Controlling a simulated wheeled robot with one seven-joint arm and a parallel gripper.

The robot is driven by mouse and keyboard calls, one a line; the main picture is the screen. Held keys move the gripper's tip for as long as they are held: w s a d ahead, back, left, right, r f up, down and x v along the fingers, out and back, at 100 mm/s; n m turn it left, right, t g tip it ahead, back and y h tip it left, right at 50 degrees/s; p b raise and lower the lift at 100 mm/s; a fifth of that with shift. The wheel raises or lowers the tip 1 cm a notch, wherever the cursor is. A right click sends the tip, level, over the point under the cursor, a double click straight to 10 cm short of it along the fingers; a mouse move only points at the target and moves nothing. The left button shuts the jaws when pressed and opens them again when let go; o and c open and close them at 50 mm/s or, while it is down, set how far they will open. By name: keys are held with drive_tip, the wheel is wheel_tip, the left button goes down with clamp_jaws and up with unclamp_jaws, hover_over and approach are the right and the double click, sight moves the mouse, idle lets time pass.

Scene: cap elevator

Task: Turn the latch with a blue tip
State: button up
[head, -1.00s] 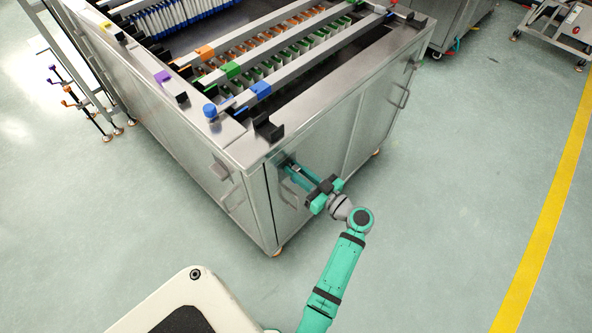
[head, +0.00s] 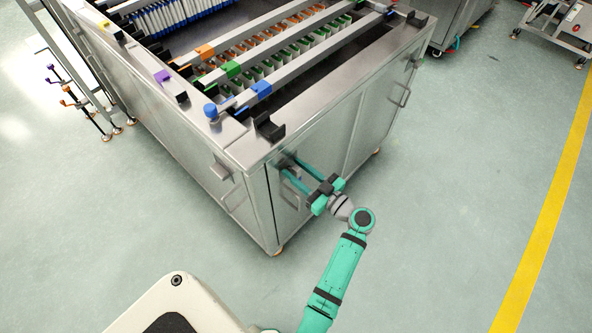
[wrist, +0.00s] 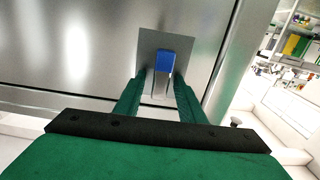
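The latch (wrist: 161,82) shows in the wrist view as a short metallic lever with a blue tip (wrist: 166,61), set on a square plate (wrist: 184,45) on a metal cabinet panel. My gripper (wrist: 155,90) is open, with one green finger on each side of the latch. Narrow gaps seem to show beside the lever; I cannot tell whether either finger touches it. In the head view my gripper (head: 286,166) reaches the near-corner panel of the steel cabinet (head: 330,140). The latch cannot be made out there.
A door handle (head: 290,193) sits just below the fingers, partly behind them. Another latch and handle (head: 234,193) are on the left face. Rails with coloured blocks (head: 261,89) lie on top of the cabinet. The floor to the right is clear up to a yellow line (head: 548,220).

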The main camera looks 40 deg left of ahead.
drive_tip(key=d, duration=1)
drive_tip(key=shift+s+d, duration=0.15)
drive_tip(key=shift+d, duration=0.25)
